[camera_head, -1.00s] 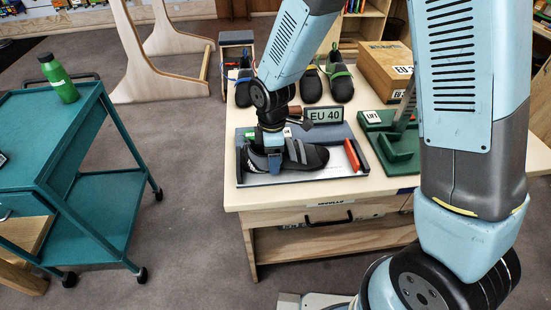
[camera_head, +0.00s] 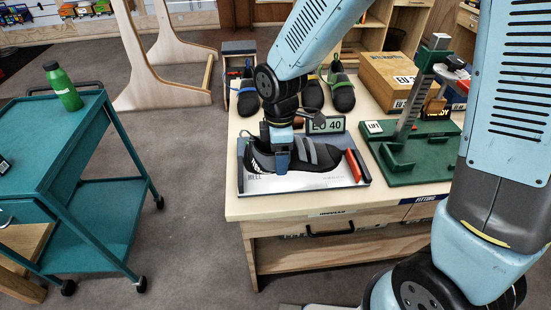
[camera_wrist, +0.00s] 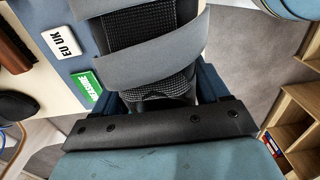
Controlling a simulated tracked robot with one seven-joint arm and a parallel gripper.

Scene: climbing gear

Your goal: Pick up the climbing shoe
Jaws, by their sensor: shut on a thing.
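A black climbing shoe with grey straps (camera_head: 312,155) is over the grey measuring tray (camera_head: 300,182) on the wooden counter. My gripper (camera_head: 281,163) is shut on the shoe near its left end. In the wrist view the shoe's grey straps and dark mesh (camera_wrist: 150,60) fill the upper middle, between the dark blue fingers of my gripper (camera_wrist: 165,95). The gripped part is partly hidden by the gripper body. From these views I cannot tell whether the shoe touches the tray.
An "EU 40" sign (camera_head: 326,124) stands behind the shoe, and a red bar (camera_head: 353,165) is at the tray's right. Other shoes (camera_head: 342,90) stand behind. A green lift device (camera_head: 400,155) is on the right. A teal cart (camera_head: 100,120) stands left, across open floor.

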